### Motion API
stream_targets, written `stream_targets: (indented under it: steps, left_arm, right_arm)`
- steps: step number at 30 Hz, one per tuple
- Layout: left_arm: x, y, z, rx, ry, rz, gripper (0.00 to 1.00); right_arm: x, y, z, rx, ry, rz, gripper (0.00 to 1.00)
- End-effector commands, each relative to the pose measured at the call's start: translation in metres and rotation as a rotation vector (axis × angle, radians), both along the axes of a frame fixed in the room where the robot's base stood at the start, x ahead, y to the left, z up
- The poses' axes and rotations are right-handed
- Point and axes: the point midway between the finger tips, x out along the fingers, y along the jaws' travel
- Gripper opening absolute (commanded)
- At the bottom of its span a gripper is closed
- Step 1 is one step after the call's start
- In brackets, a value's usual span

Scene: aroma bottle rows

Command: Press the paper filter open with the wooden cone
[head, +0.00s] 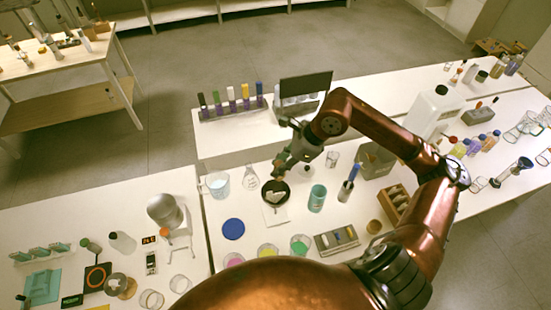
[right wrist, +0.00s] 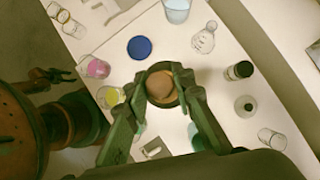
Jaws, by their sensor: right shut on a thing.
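My right gripper (head: 283,165) is above the dark round holder (head: 275,190) on the white table. In the right wrist view, its fingers (right wrist: 168,80) are shut on the brown wooden cone (right wrist: 160,86), whose round end faces the camera. The dark rim of the holder shows around and below the cone. A whitish paper piece (head: 277,198), which looks like the filter, shows in the holder in the head view. The cone's tip is hidden, so I cannot tell whether it touches the paper. My left gripper (right wrist: 50,76) shows small and dark in the right wrist view; its jaws are unclear.
A glass beaker (head: 217,184) and a flask (head: 250,178) stand left of the holder. A blue disc (head: 233,228) lies nearer me. A teal cup (head: 317,198) stands to the right.

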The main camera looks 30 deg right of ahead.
Motion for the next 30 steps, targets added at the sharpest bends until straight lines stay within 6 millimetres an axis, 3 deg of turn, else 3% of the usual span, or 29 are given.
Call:
stream_targets:
  steps: [11, 25, 30]
  left_arm:
    - [-0.006, 0.000, -0.008, 0.000, 0.008, 0.001, 0.40]
    - [-0.004, 0.000, -0.026, 0.000, 0.007, 0.001, 0.40]
    - [-0.005, 0.000, -0.041, 0.000, 0.009, 0.000, 0.40]
  right_arm:
    - [0.000, 0.000, -0.017, 0.002, 0.003, -0.011, 0.00]
    - [0.000, 0.000, -0.061, 0.001, 0.004, -0.011, 0.00]
    - [0.000, -0.001, -0.077, -0.001, 0.004, -0.010, 0.00]
